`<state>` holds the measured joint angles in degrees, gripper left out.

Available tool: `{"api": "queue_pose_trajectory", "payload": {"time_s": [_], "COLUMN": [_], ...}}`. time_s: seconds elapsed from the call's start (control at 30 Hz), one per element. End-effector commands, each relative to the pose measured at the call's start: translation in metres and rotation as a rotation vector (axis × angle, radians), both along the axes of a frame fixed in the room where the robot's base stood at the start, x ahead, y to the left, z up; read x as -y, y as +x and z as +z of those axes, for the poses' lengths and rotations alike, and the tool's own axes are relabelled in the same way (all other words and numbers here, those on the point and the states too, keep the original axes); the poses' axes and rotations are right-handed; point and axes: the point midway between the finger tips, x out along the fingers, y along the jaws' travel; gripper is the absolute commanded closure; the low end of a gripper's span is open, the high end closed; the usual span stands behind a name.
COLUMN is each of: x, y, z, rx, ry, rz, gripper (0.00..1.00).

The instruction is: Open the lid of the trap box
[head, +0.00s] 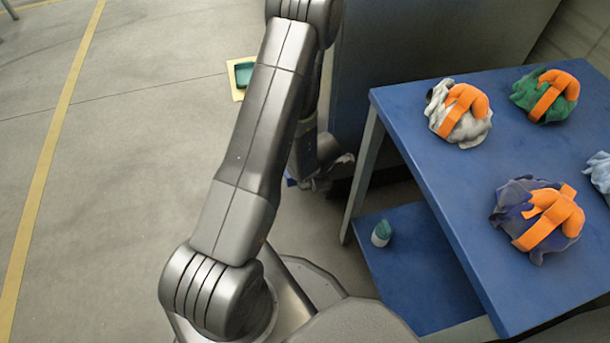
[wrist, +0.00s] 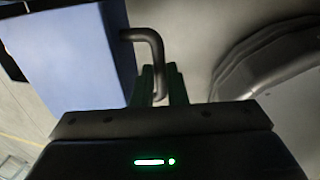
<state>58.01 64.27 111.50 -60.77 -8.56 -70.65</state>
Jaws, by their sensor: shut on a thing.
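In the wrist view my gripper (wrist: 161,84) is shut on a dark bent handle (wrist: 150,42), which runs down between its two dark green fingers. A flat blue panel (wrist: 70,50) lies just left of the handle; I cannot tell whether it is the trap box's lid. In the head view my arm hangs down left of the blue table, and the arm itself largely hides the gripper and the handle. A small blue patch (head: 291,182) shows beside the arm. The trap box cannot be made out clearly in the head view.
The blue table (head: 400,105) at right carries several cloth bundles with orange straps, including a grey one (head: 462,112). A lower blue shelf (head: 415,275) holds a small green-and-white item (head: 381,233). A yellow tray (head: 238,92) lies on the floor. The left floor is open.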

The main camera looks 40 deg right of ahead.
Motion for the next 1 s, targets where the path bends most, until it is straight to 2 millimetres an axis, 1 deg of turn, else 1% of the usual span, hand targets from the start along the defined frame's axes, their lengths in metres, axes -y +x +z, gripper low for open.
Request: {"api": "queue_pose_trajectory", "payload": {"time_s": [0.03,0.23,0.67,0.7,0.77,0.8,1.0], "x": [0.0022,0.008,0.0092,0.0092,0.0092,0.0091,0.009], "y": [-0.0032,-0.0065,-0.0067,-0.0066,-0.0067,-0.0066,-0.0065], "z": [0.0026,0.0008,-0.0005,-0.0005,-0.0004,-0.0004,-0.0002], "rx": [-0.001,-0.001,0.0,0.0,0.0,0.0,0.0], "ry": [0.002,0.0,-0.001,-0.001,-0.001,-0.001,-0.001], "rz": [0.013,0.047,0.056,0.056,0.056,0.056,0.056], "gripper": [1.0,1.0,1.0,0.82,0.7,0.66,0.66]}}
